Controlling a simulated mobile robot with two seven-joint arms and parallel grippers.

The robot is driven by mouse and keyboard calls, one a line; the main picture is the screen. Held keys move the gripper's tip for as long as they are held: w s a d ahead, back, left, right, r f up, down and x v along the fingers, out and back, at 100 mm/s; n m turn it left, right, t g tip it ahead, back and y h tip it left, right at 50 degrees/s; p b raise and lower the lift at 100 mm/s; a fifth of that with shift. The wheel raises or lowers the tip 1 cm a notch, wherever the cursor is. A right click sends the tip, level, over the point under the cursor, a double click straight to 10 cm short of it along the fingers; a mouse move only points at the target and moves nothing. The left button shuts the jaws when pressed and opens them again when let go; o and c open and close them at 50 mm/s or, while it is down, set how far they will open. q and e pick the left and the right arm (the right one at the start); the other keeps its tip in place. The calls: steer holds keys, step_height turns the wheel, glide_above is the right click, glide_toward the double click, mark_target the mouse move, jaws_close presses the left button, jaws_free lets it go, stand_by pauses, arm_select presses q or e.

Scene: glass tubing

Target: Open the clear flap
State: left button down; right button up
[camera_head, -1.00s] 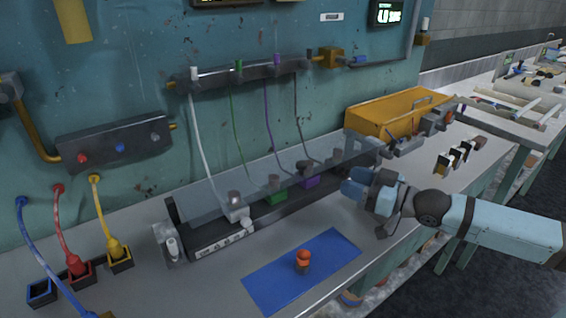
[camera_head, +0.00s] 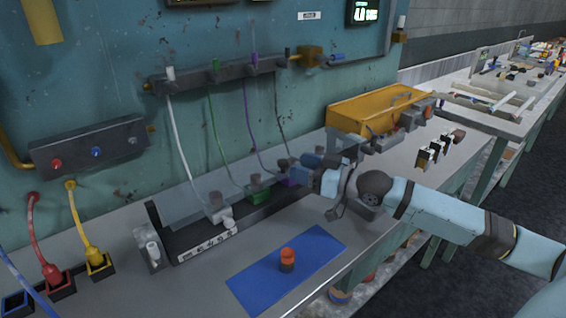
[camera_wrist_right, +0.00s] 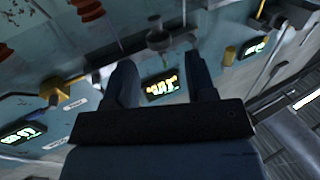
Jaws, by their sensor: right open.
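The clear flap (camera_head: 188,203) is a see-through panel over the dark tubing fixture (camera_head: 182,245) at the foot of the teal wall. It slopes over the fixture; its exact angle is hard to tell. My right gripper (camera_head: 297,165) is in front of the flap's right part and hides some of it. In the right wrist view its two dark fingers (camera_wrist_right: 162,82) are apart with nothing visibly held between them. I cannot tell whether a finger touches the flap. My left gripper is not in view.
White, green, purple and grey tubes hang from a wall manifold (camera_head: 220,74) to the fixture. A yellow bin (camera_head: 350,114) stands behind my right arm. Yellow and red plugs (camera_head: 97,258) stand at left.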

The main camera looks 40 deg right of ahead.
mark_target(283, 161)
steer(key=shift+x, duration=2.75)
jaws_close()
